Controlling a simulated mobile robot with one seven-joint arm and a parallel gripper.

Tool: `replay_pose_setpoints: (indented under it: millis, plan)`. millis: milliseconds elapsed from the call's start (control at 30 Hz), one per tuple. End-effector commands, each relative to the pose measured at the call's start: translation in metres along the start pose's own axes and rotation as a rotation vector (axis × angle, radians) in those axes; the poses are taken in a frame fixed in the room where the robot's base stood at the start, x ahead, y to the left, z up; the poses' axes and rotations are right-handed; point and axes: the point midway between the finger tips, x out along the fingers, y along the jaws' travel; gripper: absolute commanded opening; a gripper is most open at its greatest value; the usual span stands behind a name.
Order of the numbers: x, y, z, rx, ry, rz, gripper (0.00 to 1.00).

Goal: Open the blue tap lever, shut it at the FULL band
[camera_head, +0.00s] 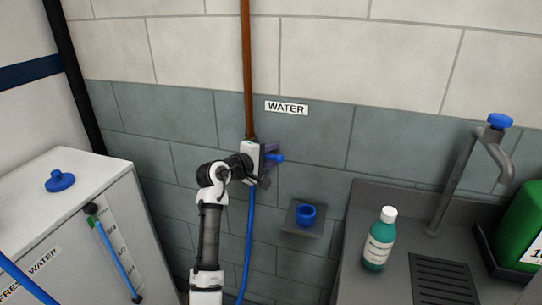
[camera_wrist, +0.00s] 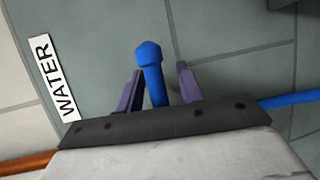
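The blue tap lever (camera_head: 277,157) points to the right from the tap on the wall, crosswise to the pipe. In the wrist view the lever (camera_wrist: 150,75) stands between my gripper's two purple fingers (camera_wrist: 158,88). The left finger is close to it; a gap shows to the right finger. Whether either touches is unclear. In the head view my gripper (camera_head: 268,160) partly hides the tap body. The sight tube (camera_head: 115,252) on the white fresh water tank (camera_head: 75,195) looks blue along its length, with a green band (camera_head: 96,223) near its top.
A copper pipe (camera_head: 248,75) comes down to the tap and a blue hose (camera_head: 248,240) hangs below. A WATER sign (camera_head: 286,108) is above. A small shelf with a blue cup (camera_head: 306,214), a teal bottle (camera_head: 379,240) and a sink faucet (camera_head: 455,180) are to the right.

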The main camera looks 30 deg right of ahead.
Motion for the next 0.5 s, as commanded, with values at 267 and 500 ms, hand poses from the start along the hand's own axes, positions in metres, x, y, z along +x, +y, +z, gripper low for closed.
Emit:
replay_pose_setpoints:
  millis: [267, 500]
  plan:
    - [-0.026, -0.003, 0.000, 0.001, 0.001, 0.002, 0.37]
    - [-0.082, -0.003, -0.001, 0.002, 0.003, 0.003, 0.37]
